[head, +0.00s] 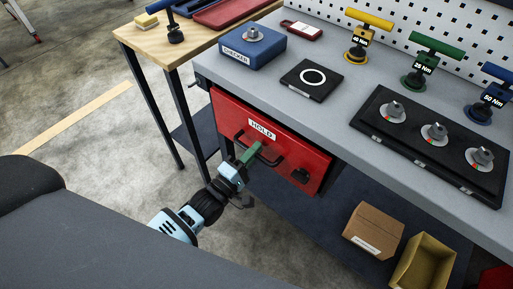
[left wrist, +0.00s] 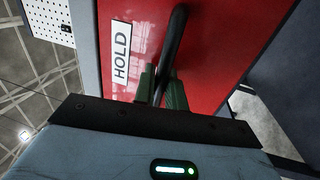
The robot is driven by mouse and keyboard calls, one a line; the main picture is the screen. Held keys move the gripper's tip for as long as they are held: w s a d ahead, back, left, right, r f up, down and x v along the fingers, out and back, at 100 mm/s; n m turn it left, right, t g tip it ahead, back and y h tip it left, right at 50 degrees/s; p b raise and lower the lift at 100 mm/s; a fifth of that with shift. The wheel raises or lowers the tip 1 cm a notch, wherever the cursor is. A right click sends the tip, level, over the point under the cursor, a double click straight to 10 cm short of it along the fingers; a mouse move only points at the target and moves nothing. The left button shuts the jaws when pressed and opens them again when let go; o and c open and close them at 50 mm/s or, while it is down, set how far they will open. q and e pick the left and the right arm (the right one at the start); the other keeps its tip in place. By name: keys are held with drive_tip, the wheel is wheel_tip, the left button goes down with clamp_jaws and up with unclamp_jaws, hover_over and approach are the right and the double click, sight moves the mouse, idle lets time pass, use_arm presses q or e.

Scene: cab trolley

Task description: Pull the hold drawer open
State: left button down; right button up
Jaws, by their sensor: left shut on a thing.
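The red hold drawer (head: 225,112) with a white HOLD label (head: 262,129) hangs under the grey bench top. It appears closed or nearly so; I cannot tell exactly. Its dark bar handle (head: 268,158) runs across the front below the label. My left gripper (head: 254,151) is at the handle, its green fingers shut on the bar. The left wrist view shows the handle (left wrist: 174,45) between the green fingertips (left wrist: 162,85), beside the label (left wrist: 121,52). My right gripper is in neither view.
A black latch-like part (head: 301,175) is on the drawer's right. The bench (head: 340,99) carries a blue checker box (head: 252,50), a black pad (head: 312,77) and a black tray (head: 408,165). A cardboard box (head: 373,229) sits on the lower shelf.

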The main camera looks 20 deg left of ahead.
use_arm(q)
drive_tip(key=r+p+v, duration=0.1)
drive_tip(key=r+v, duration=0.1)
drive_tip(key=v, duration=0.9)
drive_tip(key=s+r+p+v, duration=0.1)
drive_tip(key=r+p+v, duration=0.1)
drive_tip(key=v, duration=1)
drive_tip(key=shift+s+a+r, duration=0.15)
drive_tip(key=shift+a+r, duration=0.05)
drive_tip(key=shift+r, duration=0.05)
drive_tip(key=c, duration=1.5)
unclamp_jaws()
drive_tip(key=shift+c, duration=0.2)
drive_tip(key=b+v, duration=0.1)
drive_tip(key=v, duration=0.7)
